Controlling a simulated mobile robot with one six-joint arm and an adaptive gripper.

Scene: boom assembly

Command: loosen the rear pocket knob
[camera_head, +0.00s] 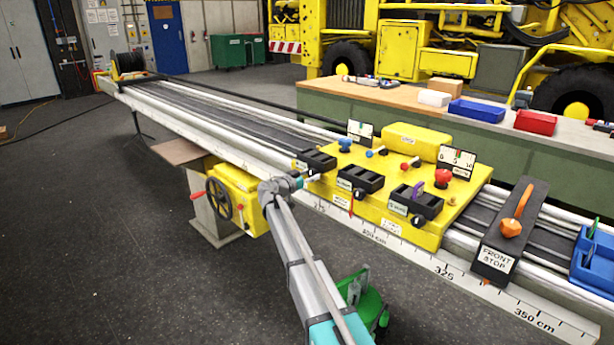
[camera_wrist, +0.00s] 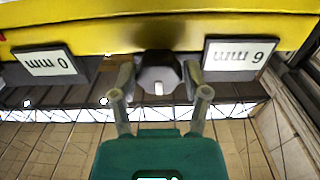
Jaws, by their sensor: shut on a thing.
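In the wrist view a dark, faceted knob (camera_wrist: 157,72) with a pale mark sits on the yellow carriage's side, between upside-down labels "0 mm" (camera_wrist: 50,63) and "6 mm" (camera_wrist: 240,55). My gripper (camera_wrist: 159,84) is shut on this knob, one finger on each side. In the head view my gripper (camera_head: 307,178) is at the left end of the yellow carriage (camera_head: 395,222), by the leftmost black pocket block (camera_head: 318,160). The knob itself is hidden there. Two more pocket blocks, the middle one (camera_head: 360,180) and the right one (camera_head: 416,203), stand along the carriage.
A black front stop (camera_head: 494,262) with an orange handle crosses the rails to the right. A handwheel (camera_head: 219,200) is left of my arm. A blue bin (camera_head: 596,262) is at the far right. A workbench (camera_head: 400,108) stands behind the rails. The floor at left is clear.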

